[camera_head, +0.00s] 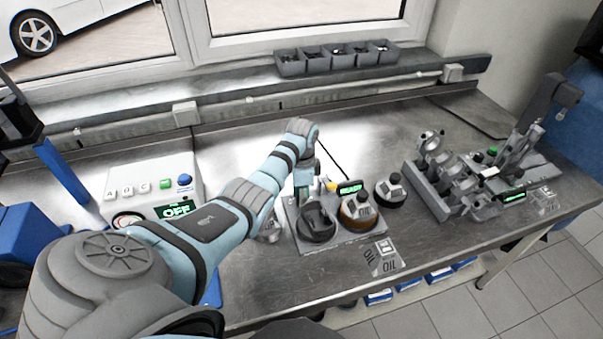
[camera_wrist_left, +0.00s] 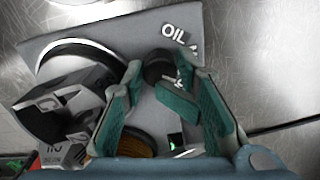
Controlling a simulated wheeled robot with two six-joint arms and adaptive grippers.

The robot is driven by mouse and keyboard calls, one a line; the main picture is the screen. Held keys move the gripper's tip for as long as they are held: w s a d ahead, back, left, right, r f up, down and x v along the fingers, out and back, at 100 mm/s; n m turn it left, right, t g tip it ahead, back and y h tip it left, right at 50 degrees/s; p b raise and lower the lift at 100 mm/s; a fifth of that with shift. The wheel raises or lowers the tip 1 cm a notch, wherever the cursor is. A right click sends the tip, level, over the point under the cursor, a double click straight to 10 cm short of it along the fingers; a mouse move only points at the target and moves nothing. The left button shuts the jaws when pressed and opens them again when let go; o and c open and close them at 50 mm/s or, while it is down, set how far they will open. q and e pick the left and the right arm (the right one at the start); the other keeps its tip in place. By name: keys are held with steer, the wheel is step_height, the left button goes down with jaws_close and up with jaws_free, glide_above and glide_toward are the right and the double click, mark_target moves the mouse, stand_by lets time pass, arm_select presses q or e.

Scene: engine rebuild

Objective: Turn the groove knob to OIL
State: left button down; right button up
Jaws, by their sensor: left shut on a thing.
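In the left wrist view a small dark round knob (camera_wrist_left: 157,66) stands on a grey plate (camera_wrist_left: 55,38), beside a white-on-dark OIL label (camera_wrist_left: 173,33). My left gripper (camera_wrist_left: 165,82) has its green-padded fingers shut on either side of this knob. The knob's pointer direction cannot be made out. In the head view my left gripper (camera_head: 304,180) reaches down at the back of the grey station (camera_head: 335,243); the knob is hidden there by the gripper. A green READY display (camera_head: 350,188) is just to its right. My right gripper is not in view.
The station carries a dark round holder (camera_head: 316,222) and an amber-ringed part marked OIL (camera_head: 360,212). A black round part (camera_head: 390,192) stands to their right. A control box (camera_head: 150,190) reading OFF is at left, a metal engine fixture (camera_head: 455,180) at right. Bare bench lies behind.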

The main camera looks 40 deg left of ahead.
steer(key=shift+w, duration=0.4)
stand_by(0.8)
arm_select(q)
steer(key=c, duration=1.6)
jaws_free()
steer(key=shift+o, duration=0.2)
